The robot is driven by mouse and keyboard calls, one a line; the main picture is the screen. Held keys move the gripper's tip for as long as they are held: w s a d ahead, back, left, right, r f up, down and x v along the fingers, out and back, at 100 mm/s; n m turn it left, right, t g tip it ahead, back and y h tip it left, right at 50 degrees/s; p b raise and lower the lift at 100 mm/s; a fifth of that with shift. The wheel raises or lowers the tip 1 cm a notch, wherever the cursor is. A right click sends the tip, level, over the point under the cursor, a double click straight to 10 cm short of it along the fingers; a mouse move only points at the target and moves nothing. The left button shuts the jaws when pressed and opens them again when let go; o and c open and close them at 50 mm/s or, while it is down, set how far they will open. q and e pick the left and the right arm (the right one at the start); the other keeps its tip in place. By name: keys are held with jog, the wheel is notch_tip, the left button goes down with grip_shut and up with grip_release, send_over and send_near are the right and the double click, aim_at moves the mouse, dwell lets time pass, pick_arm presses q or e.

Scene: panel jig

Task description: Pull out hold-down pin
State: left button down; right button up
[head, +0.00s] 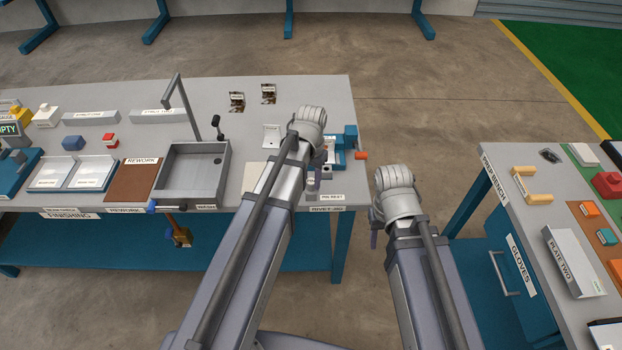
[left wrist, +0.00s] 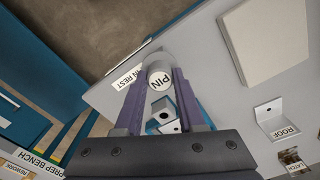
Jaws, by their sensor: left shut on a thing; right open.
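A metal bracket with a hole (left wrist: 165,113) lies near the pin in the left wrist view. The pin's lower end is hidden. My right gripper (head: 375,232) is open and empty, off the bench.
The PIN REST label (head: 332,197) is at the bench's front edge. The roof bracket (head: 271,136) and a wash basin (head: 193,168) stand to the left. The prep bench (head: 500,160) is at right, with a floor gap between the benches.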

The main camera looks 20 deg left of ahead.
aim_at(311, 181)
pick_arm(q)
jog(key=shift+f+b, duration=0.35)
jog(key=shift+f, duration=0.15)
jog(key=shift+c, duration=2.2)
grip_release()
jog(key=shift+r, duration=0.1)
notch_tip(311, 181, up, 8)
jog(key=p, duration=0.8)
jog(key=shift+f, duration=0.2)
jog(key=s+d+m+y, duration=0.1)
jog(key=s+d, duration=0.9)
jog(key=s, duration=0.4)
jog(key=shift+s+d, duration=0.2)
jog(key=shift+d, duration=0.05)
jog(key=shift+r, duration=0.1)
